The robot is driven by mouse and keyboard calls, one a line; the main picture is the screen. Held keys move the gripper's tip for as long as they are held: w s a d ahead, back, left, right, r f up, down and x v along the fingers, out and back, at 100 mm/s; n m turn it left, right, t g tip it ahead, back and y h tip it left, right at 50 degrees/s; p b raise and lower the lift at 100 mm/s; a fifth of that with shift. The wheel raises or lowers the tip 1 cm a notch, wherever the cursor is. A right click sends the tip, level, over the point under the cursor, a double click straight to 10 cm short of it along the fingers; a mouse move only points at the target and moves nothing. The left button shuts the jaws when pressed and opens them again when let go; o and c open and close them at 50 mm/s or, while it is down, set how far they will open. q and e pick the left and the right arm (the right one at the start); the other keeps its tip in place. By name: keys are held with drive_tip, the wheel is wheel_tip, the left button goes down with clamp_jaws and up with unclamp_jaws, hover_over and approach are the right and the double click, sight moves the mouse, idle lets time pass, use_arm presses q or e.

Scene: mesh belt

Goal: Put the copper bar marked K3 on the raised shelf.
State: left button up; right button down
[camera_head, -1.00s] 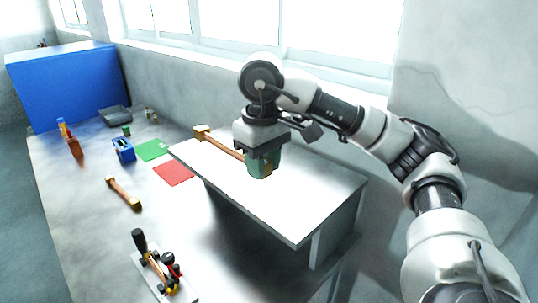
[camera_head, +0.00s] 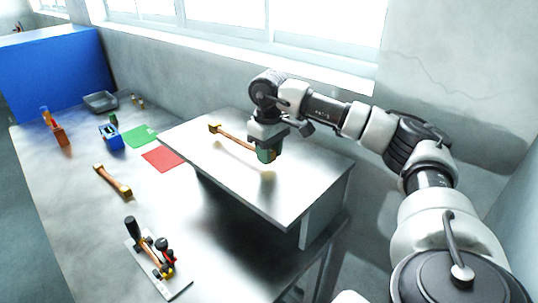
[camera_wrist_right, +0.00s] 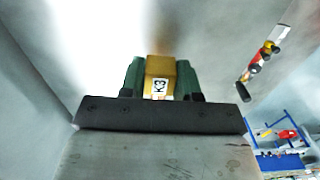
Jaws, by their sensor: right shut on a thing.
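The copper bar marked K3 (camera_head: 236,142) has a thin copper middle and brass-coloured end blocks. My right gripper (camera_head: 268,154) is shut on its near end. In the right wrist view the K3 label (camera_wrist_right: 159,88) shows on the end block between the green fingers. The bar hangs over the raised shelf (camera_head: 290,202), a pale shiny slab. Its reflection or shadow shows below it, so it looks slightly above the surface, though contact is hard to judge. My left gripper is not in view.
A second copper bar (camera_head: 113,181) lies on the lower table. A toggle-clamp fixture (camera_head: 180,288) stands at the front. Red (camera_head: 162,158) and green (camera_head: 140,136) mats, a blue holder (camera_head: 110,137) and a grey tray (camera_head: 101,101) lie further back. The shelf top around the bar is clear.

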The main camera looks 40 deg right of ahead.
drive_tip(key=shift+f, duration=0.9)
drive_tip(key=shift+f, duration=0.1)
drive_tip(key=c, duration=0.8)
unclamp_jaws()
